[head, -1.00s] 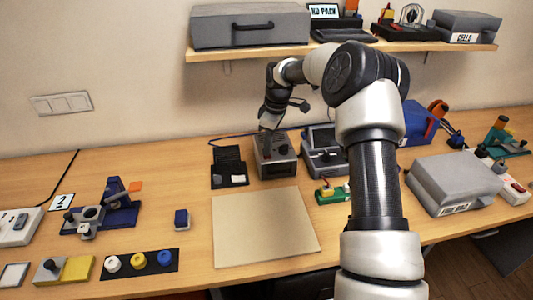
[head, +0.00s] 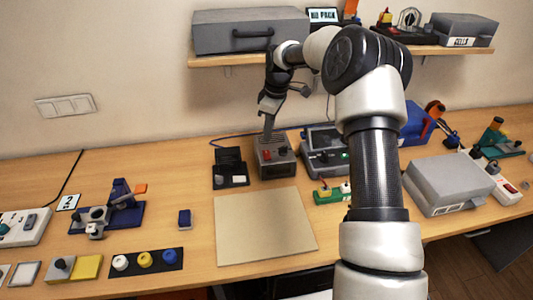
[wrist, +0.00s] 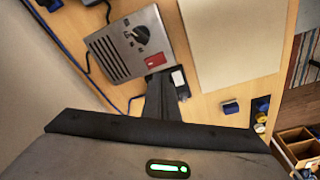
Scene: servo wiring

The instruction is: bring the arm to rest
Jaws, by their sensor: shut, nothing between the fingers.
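My gripper (head: 268,128) hangs from my raised arm just above the grey power box at the back of the bench. Its fingers are shut with nothing between them. In the wrist view the shut fingers (wrist: 161,97) point toward the box's edge and the black stand beside it. The grey box (head: 277,171) has a black knob and a red switch, and it also shows in the wrist view (wrist: 112,55). I cannot tell whether the fingertips touch the box, though they look apart from it.
A beige mat (head: 264,226) lies empty in front. The black stand (head: 230,168) is left of the box, and a grey instrument (head: 324,152) is right of it. A shelf (head: 220,60) with a grey case (head: 250,30) is above the gripper. A grey toolbox (head: 448,182) is at right.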

